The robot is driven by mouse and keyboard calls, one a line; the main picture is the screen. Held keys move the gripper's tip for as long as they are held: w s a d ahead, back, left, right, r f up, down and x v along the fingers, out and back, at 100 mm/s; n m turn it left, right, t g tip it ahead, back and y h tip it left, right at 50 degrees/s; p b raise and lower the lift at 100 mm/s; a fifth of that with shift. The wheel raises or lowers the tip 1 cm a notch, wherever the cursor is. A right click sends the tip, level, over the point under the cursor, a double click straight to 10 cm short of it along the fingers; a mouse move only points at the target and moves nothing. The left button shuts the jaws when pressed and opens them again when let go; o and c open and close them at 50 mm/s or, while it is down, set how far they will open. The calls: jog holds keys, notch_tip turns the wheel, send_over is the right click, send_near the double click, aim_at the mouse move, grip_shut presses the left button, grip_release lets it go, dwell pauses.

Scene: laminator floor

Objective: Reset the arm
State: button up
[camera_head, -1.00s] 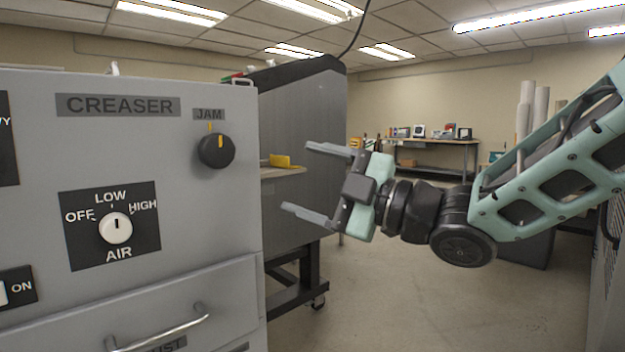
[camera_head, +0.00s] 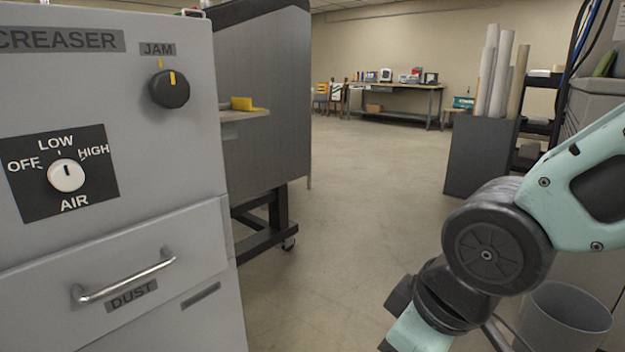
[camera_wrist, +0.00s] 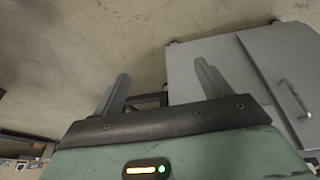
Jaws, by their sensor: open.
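My gripper (camera_wrist: 160,88) shows in the wrist view with its two grey fingers spread apart and nothing between them. Bare floor and the edge of a grey cabinet lie beyond the fingers. In the head view my arm is folded at the lower right. There the fingers are out of sight below the picture's edge, and only the wrist and part of the gripper's green body show.
The grey creaser cabinet (camera_head: 120,235) fills the left, with a white AIR knob (camera_head: 66,175), a black JAM knob (camera_head: 169,88) and a DUST drawer handle (camera_head: 125,279). A grey bin (camera_head: 565,318) stands at lower right. The middle floor (camera_head: 350,215) is clear.

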jog(key=s+d+m+g+h+p, duration=0.2)
jog(key=s+d+g, duration=0.15)
jog(key=s, duration=0.45)
notch_tip(320, 180, up, 26)
jog(key=p, duration=2.6)
jog(key=shift+r, duration=0.25)
jog(key=shift+w+d+t, duration=0.1)
jog(key=shift+t, duration=0.15)
